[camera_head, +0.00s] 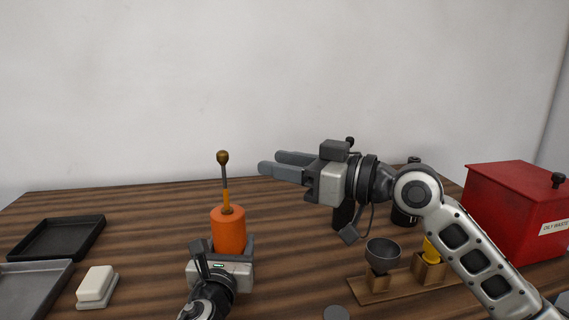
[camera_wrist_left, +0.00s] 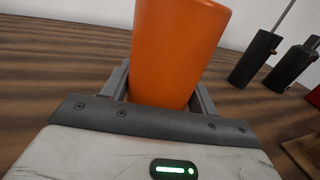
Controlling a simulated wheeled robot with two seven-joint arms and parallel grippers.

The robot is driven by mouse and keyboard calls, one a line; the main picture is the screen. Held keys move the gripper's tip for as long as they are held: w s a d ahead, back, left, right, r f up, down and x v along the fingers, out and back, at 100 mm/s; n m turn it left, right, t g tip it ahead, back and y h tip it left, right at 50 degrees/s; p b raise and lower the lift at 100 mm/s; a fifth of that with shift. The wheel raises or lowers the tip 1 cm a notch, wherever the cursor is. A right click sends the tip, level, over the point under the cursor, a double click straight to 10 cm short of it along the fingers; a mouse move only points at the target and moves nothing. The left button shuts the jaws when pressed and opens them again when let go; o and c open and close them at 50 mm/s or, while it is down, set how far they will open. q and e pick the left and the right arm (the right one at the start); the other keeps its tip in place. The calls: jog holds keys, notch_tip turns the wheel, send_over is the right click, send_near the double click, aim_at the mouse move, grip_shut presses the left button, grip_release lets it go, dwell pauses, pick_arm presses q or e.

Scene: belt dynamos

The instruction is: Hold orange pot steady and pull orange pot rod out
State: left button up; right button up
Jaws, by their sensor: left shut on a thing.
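The orange pot (camera_head: 228,232) stands upright on the wooden table. My left gripper (camera_head: 230,246) is shut on its lower body from the near side. In the left wrist view the orange pot (camera_wrist_left: 176,52) sits between the two grey fingers (camera_wrist_left: 160,92). The orange pot rod (camera_head: 225,182) sticks up out of the pot top, with a dark shaft, an orange lower part and a brownish ball knob (camera_head: 222,157). My right gripper (camera_head: 278,166) is to the right of the rod, at about knob height in the picture, empty, with its fingers apart and pointing left.
A black tray (camera_head: 58,238), a grey tray (camera_head: 34,284) and a white block (camera_head: 97,286) lie at left. At right are a wooden stand (camera_head: 405,288) with a grey cup (camera_head: 383,251) and a red bin (camera_head: 515,208). Dark cylinders (camera_wrist_left: 254,60) stand right of the pot in the wrist view.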

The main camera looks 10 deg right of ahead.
pick_arm(q)
jog(key=shift+f, duration=0.25)
jog(key=o, duration=1.5)
jog(key=shift+c, duration=0.2)
jog(key=shift+o, duration=0.3)
jog(key=shift+r, duration=0.1)
jog(key=shift+s, duration=0.1)
